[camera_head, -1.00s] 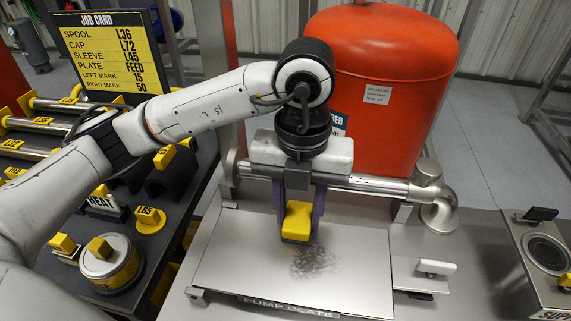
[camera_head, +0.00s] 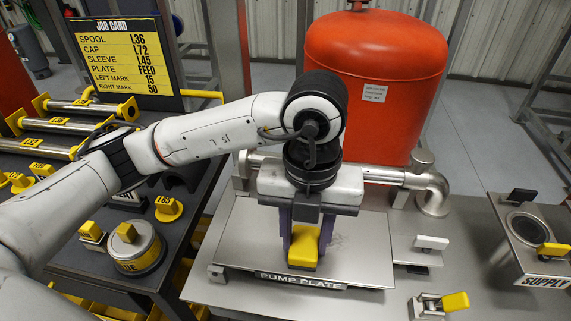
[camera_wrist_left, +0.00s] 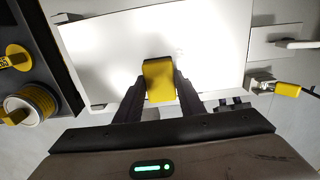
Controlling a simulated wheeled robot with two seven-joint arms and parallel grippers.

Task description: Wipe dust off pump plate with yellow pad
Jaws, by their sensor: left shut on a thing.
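My left gripper (camera_head: 304,240) is shut on the yellow pad (camera_head: 304,247) and holds it at the pump plate (camera_head: 250,240), near the plate's front edge. In the left wrist view the pad (camera_wrist_left: 158,80) sits between the two dark fingers (camera_wrist_left: 158,95). The plate is a flat grey metal sheet behind a "PUMP PLATE" label (camera_head: 298,281). A faint grey trace of dust (camera_head: 338,240) shows just right of the pad. The gripper hides part of the plate. I cannot tell whether the pad touches the plate. My right gripper is not in view.
A red tank (camera_head: 375,80) and a metal pipe (camera_head: 385,175) stand behind the plate. A white-handled latch (camera_head: 431,243) and a yellow-handled clamp (camera_head: 440,304) are at right. The supply box (camera_head: 540,240) is far right. A dark parts bench (camera_head: 85,240) is at left.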

